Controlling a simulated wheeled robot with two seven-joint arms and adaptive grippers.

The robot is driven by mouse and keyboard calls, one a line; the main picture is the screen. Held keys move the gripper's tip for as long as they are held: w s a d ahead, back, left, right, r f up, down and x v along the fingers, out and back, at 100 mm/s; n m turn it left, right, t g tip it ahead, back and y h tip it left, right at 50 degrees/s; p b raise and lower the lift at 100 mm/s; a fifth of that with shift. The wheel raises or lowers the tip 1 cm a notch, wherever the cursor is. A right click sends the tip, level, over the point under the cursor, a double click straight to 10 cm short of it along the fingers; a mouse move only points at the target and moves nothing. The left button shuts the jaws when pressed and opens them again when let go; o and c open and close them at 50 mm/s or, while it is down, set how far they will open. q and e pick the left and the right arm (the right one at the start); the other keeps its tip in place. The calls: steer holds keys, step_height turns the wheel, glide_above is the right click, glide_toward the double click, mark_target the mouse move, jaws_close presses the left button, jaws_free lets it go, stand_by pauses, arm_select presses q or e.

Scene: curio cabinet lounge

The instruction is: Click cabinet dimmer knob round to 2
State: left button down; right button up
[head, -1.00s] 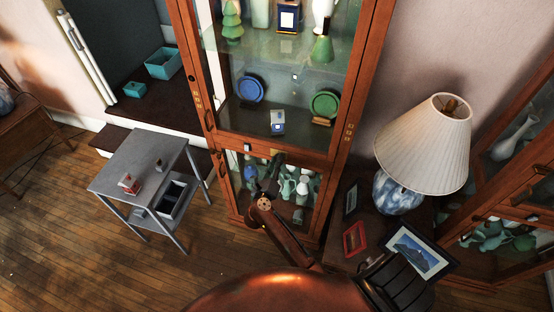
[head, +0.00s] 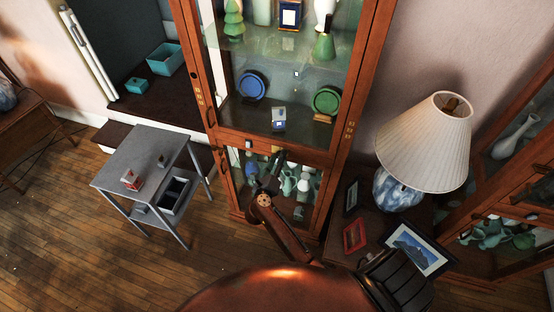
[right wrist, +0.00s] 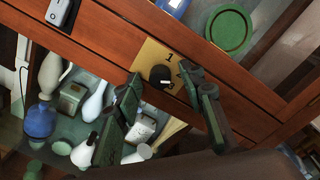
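The dimmer knob (right wrist: 161,76) is a dark round knob with a white mark on a brass plate (right wrist: 150,55), set in the cabinet's wooden rail. A numeral 1 shows above it on the plate; a finger partly covers the area to its right. My right gripper (right wrist: 160,84) is open, with one green-grey finger on either side of the knob. Contact with the knob cannot be told. In the head view my right gripper (head: 270,172) is at the rail of the curio cabinet (head: 290,148) and hides the knob. My left gripper is not in view.
A white switch (right wrist: 60,12) is on the same rail, left of the plate. Glass cabinet sections hold vases and plates. A grey side table (head: 135,160) stands left; a lamp (head: 425,150) and picture frames (head: 415,248) stand right. Floor at lower left is clear.

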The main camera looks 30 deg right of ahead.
steer(key=v, duration=0.7)
steer(key=shift+s+a, duration=0.2)
stand_by(0.4)
